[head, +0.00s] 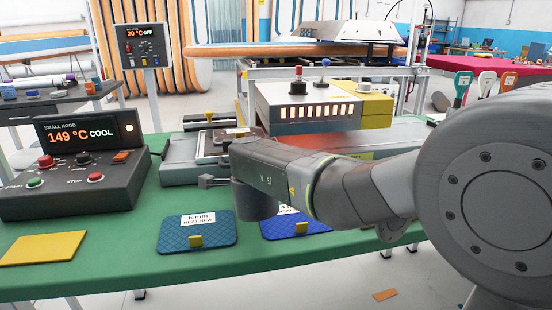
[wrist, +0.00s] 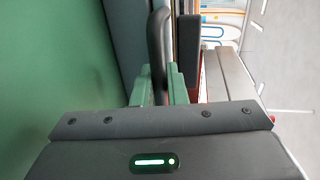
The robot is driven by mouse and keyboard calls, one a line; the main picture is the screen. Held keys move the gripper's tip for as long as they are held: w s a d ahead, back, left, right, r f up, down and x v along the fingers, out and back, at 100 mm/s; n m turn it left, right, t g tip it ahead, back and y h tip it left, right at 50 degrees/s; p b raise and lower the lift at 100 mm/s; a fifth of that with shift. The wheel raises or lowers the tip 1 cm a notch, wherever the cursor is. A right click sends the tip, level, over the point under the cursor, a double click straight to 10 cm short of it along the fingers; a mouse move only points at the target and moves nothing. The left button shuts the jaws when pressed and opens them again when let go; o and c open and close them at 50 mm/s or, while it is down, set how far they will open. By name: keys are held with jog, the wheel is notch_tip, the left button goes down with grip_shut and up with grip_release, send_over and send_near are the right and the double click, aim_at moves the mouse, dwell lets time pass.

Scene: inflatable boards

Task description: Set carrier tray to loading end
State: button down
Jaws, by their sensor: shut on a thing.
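The bar seems to be the tray's handle. In the head view the fingers are hidden behind my arm.
A control box (head: 75,172) reading 149 °C COOL stands left of the track. A teal pad (head: 180,238), a blue pad (head: 285,230) and a yellow plate (head: 45,249) lie along the front of the green table (head: 110,275). Bare table lies between them.

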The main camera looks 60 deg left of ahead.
aim_at(210, 163)
jog(key=s+a, duration=0.1)
jog(key=s, duration=0.1)
jog(key=s+a+p, duration=0.1)
jog(key=s, duration=0.2)
jog(key=s+a+p, duration=0.1)
jog(key=s, duration=0.1)
jog(key=shift+s, duration=0.2)
jog(key=c, duration=1.5)
grip_release()
jog(key=shift+s+a, duration=0.1)
jog(key=shift+s, duration=0.1)
jog(key=shift+c, duration=0.2)
jog(key=p+v, duration=0.2)
jog(key=v, duration=1.2)
jog(key=shift+w, duration=0.1)
jog(key=shift+a, duration=0.15)
